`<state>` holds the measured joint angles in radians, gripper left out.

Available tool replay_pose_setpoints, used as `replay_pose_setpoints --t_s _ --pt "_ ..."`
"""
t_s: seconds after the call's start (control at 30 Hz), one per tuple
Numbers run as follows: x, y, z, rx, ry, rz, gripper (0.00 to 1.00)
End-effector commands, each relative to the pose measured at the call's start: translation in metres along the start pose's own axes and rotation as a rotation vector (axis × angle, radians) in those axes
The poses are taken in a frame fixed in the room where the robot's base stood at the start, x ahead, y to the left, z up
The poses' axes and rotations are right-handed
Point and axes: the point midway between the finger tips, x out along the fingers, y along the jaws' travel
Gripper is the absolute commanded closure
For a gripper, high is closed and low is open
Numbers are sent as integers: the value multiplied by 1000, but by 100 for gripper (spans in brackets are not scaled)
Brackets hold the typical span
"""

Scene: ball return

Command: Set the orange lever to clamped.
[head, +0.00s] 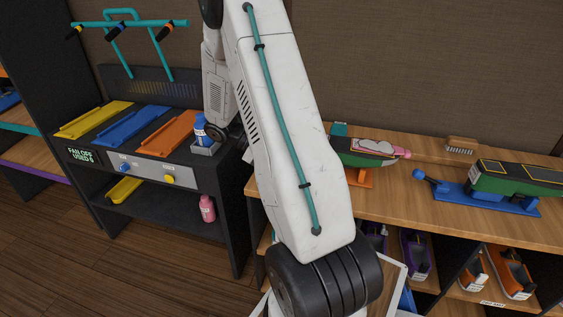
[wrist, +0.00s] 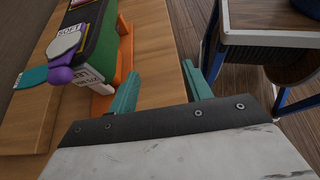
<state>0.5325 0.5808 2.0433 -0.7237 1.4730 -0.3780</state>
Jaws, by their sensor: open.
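An orange stand (head: 360,177) with a dark green body (head: 352,158) on it sits on the wooden counter, partly hidden by my arm in the head view. In the wrist view the orange part (wrist: 126,50) runs along the green body (wrist: 101,45), at the upper left. I cannot make out a separate orange lever or its setting. My gripper (wrist: 160,75) is open and empty, its teal fingers over the bare wood right of the orange stand. In the head view my arm hides the gripper.
A blue stand (head: 487,200) with a green body is on the right of the counter (head: 420,191). A blue-legged table (wrist: 270,38) is at upper right.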

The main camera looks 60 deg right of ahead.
Motion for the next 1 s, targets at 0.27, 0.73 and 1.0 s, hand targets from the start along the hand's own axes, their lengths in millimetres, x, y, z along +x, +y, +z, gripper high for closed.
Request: replay_pose_setpoints --t_s 0.27,0.73,1.0 --pt "10 11 20 46 21 -36 100" --pt "-2 -12 66 703 874 -691 100" --pt "-60 43 87 1255 1355 -988 100"
